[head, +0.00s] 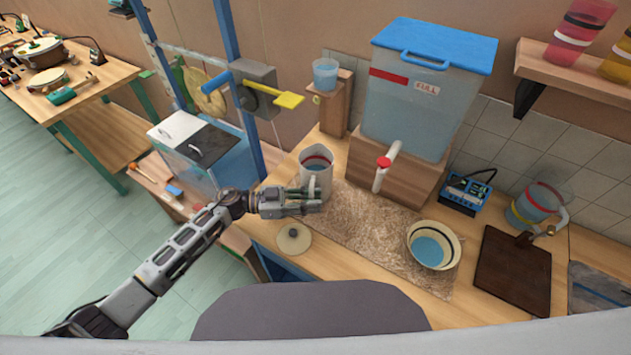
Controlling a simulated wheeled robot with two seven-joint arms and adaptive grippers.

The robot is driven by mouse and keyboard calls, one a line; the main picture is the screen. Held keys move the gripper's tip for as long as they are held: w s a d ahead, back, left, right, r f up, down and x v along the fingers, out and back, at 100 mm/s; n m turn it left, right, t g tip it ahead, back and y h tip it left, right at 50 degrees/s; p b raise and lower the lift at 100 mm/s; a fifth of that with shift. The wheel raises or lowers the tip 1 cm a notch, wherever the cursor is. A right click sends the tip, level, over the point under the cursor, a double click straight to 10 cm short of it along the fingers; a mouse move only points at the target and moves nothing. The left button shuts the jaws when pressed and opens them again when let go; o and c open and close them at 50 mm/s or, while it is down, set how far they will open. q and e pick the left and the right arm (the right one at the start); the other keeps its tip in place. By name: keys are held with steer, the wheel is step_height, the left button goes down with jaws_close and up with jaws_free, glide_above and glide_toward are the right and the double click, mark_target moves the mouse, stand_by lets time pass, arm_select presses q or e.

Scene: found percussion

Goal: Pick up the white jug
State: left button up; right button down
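The white jug (319,160) stands upright on the counter, at the left end of the speckled mat. It has a red band near its rim and bluish water inside. My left gripper (312,201) is at the near side of the jug, beside its handle, with the fingers pointing right. The fingers overlap the lower part of the jug and the handle in the picture. I cannot tell whether they are closed on the handle. My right gripper is not in view.
A speckled mat (365,225) bears a bowl of water (433,246). A lid (294,239) lies close below my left gripper. A large blue-lidded tank (415,105) with a tap (387,165) stands right of the jug. A clear cup (326,74) sits on a wooden stand behind.

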arm_select(q)
jaws_close()
steer(key=shift+r, duration=0.35)
stand_by(0.7)
step_height(320, 180, up, 17)
steer(key=shift+r, duration=0.15)
stand_by(1.8)
steer(key=shift+r, duration=0.1)
stand_by(0.6)
